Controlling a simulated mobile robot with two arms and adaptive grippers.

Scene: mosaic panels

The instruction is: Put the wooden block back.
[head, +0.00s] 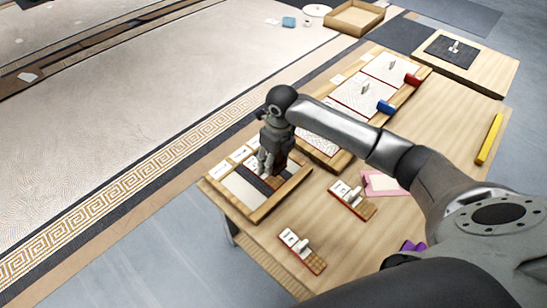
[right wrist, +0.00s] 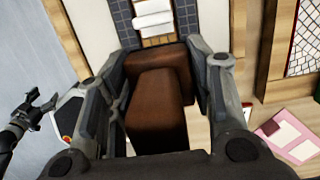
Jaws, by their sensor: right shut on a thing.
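My right gripper (head: 268,165) is over the nearest wooden panel tray (head: 258,216), at the table's left end. In the right wrist view its two fingers (right wrist: 160,95) are shut on the dark brown wooden block (right wrist: 155,105), one on each side. The block hangs at or just above the tray, by a strip of dark grey tiles (right wrist: 125,22); I cannot tell whether it touches. In the head view the fingers hide most of the block. A small dark gripper at the left edge of the right wrist view, seemingly my left one (right wrist: 32,105), has its fingers apart and empty.
Two small red-edged racks (head: 302,250) (head: 352,200) stand near the tray. A pink card (head: 383,184), a yellow bar (head: 489,139) and mosaic panels with a blue roll (head: 386,107) and red roll (head: 412,80) lie farther off.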

